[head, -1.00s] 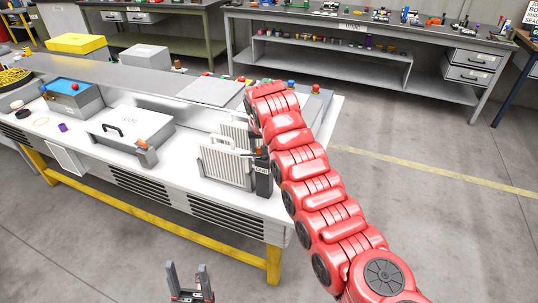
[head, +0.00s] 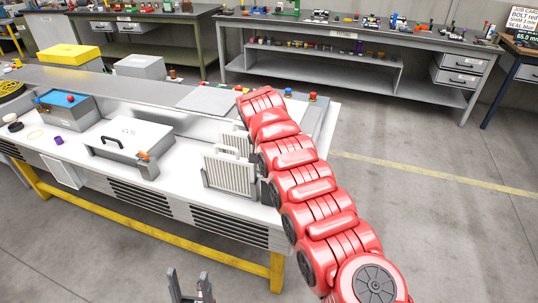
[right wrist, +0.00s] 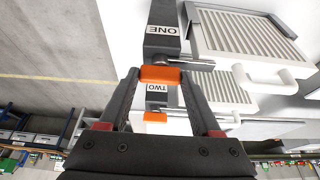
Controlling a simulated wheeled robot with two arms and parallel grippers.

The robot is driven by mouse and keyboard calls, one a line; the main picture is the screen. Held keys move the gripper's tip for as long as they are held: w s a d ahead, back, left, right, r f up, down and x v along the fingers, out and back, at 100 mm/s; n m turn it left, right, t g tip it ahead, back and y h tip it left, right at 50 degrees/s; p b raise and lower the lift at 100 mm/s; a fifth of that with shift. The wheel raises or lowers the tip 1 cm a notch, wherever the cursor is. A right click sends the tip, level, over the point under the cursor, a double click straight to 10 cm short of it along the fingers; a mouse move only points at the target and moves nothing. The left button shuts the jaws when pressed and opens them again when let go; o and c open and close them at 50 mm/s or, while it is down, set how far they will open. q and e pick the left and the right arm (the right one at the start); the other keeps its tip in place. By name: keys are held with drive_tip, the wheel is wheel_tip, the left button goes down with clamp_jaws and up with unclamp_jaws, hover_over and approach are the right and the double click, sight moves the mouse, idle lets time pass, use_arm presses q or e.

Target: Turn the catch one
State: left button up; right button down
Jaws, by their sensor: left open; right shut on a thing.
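In the right wrist view, my right gripper (right wrist: 160,77) is shut on the orange end of catch one (right wrist: 161,74). Its dark post carries an upside-down "ONE" label (right wrist: 162,31). A second orange catch (right wrist: 155,117) with a "TWO" label (right wrist: 158,88) shows beyond, between the finger bodies. In the head view, my red right arm hides the right gripper and catch one. My left gripper (head: 190,286) is open and empty at the bottom, in front of the bench.
A white ribbed filter panel (head: 230,176) stands on the white bench (head: 190,190) beside the right arm. A grey lidded box (head: 128,142) with an orange catch is further left. A workbench (head: 350,40) stands behind, across clear floor.

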idle(0.4)
drive_tip(key=shift+c, duration=0.4)
unclamp_jaws()
drive_tip(key=shift+b, duration=0.45)
drive_tip(key=b+v, duration=0.1)
drive_tip(key=b, duration=0.1)
drive_tip(key=shift+s+r+b, duration=0.15)
drive_tip(key=shift+r+b, duration=0.15)
drive_tip(key=v, duration=1.5)
drive_tip(key=shift+r+p, duration=0.3)
drive_tip(key=shift+p, duration=0.15)
